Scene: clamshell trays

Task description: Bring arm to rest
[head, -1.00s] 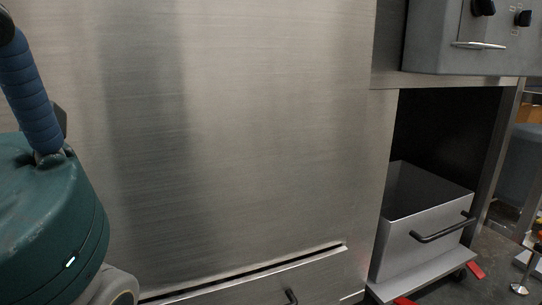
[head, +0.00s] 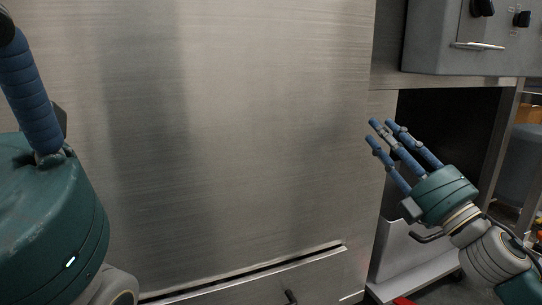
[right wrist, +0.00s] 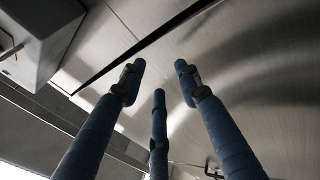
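My right gripper (head: 388,132) is in the head view at the right, in front of the edge of the steel panel and the dark opening. Its blue fingers are spread and point up and left, with nothing between them. The right wrist view shows the same fingers (right wrist: 160,80) apart and empty, facing steel surfaces. My left gripper is a large green body with a blue finger (head: 32,95) at the left edge of the head view. Its fingertips are mostly cut off, so its opening is hidden.
A large steel panel (head: 230,130) fills the middle, with a drawer (head: 315,278) and dark handle below. A wheeled metal bin (head: 395,255) sits in the opening at right, partly hidden by my right arm. A grey unit with knobs (head: 440,45) hangs above it.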

